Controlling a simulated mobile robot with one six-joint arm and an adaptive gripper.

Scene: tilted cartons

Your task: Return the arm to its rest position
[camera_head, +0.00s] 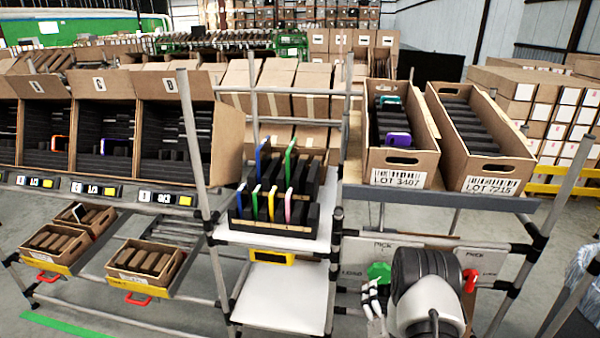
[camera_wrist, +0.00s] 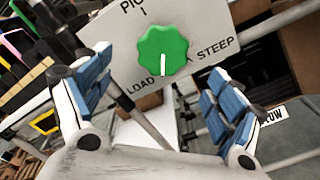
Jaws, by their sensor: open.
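My gripper (camera_head: 373,297) is low at the front right in the head view, beside the green knob (camera_head: 380,272). My arm partly covers the panel there. In the wrist view, my gripper (camera_wrist: 158,85) is open, with its two blue-padded fingers wide apart and nothing between them. The green knob (camera_wrist: 163,50) shows beyond the fingers, on a white panel (camera_wrist: 210,25) lettered PICK, LOAD and STEEP. Its white mark points down in the picture. The knob looks clear of both fingers.
A red knob (camera_head: 470,280) is right of my arm. Cartons LOT 3407 (camera_head: 405,179) and LOT 7215 (camera_head: 490,186) lie tilted on the shelf above. A rack of coloured devices (camera_head: 275,232) stands left. Frame posts (camera_head: 200,180) rise nearby. The lower white shelf (camera_head: 285,300) is clear.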

